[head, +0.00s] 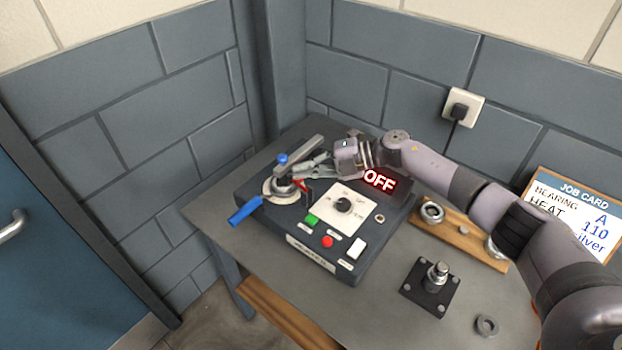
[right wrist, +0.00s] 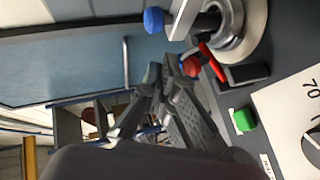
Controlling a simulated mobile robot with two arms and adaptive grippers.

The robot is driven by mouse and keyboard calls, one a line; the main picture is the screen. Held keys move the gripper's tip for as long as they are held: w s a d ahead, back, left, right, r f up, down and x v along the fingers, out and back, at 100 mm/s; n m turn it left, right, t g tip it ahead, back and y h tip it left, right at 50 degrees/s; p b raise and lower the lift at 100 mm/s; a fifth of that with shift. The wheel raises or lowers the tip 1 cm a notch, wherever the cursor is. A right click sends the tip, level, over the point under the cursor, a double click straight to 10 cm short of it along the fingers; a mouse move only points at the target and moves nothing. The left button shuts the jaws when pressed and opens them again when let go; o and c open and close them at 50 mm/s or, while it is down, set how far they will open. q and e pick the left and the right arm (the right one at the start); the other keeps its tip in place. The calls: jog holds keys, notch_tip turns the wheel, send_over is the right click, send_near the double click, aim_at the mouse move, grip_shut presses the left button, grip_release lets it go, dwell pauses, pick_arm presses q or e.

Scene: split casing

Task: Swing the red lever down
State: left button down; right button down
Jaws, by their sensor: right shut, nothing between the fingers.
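The red lever (head: 301,184) sits on the dark heater box (head: 282,236), beside the round silver base (head: 270,190). It is small and partly hidden by my gripper in the head view. In the right wrist view its red arm (right wrist: 212,62) slants beside the base and a red ball knob (right wrist: 191,66) shows near my fingertips. My right gripper (head: 301,167) is shut and empty, reaching in from the right just above the lever. In the right wrist view its fingertips (right wrist: 166,76) are close to the red knob; I cannot tell if they touch. My left gripper is not in view.
A blue knob (head: 282,158), grey bar (head: 305,148) and blue handle (head: 245,211) crowd the lever. The box carries a dial (head: 343,204), green button (head: 312,220), red button (head: 327,242) and lit OFF display (head: 380,180). A shaft fixture (head: 437,275) stands at right.

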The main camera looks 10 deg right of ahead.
jog(key=shift+w+a+m+g+h, duration=0.4)
jog(key=shift+a+g+h, duration=0.1)
jog(key=shift+h, duration=0.1)
jog(key=shift+w+a+f+g+h, duration=0.1)
jog(key=shift+w+f+g+h, duration=0.1)
jog(key=shift+g+h, duration=0.1)
jog(key=shift+w+a+f+m+g+h, duration=0.2)
jog(key=shift+w+m+g+h, duration=0.2)
jog(key=shift+m+g+h, duration=0.3)
jog(key=shift+w+f+g+h, duration=0.2)
jog(key=shift+g+h, duration=0.1)
jog(key=shift+h, duration=0.2)
jog(key=shift+w+a+f+m+g+h+b, duration=0.15)
jog(key=shift+a+f+m+g+h+b, duration=0.1)
jog(key=shift+m+g+h+b, duration=0.05)
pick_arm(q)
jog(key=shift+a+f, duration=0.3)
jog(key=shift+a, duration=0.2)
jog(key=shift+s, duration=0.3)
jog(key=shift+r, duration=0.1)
pick_arm(e)
jog(key=shift+r, duration=0.15)
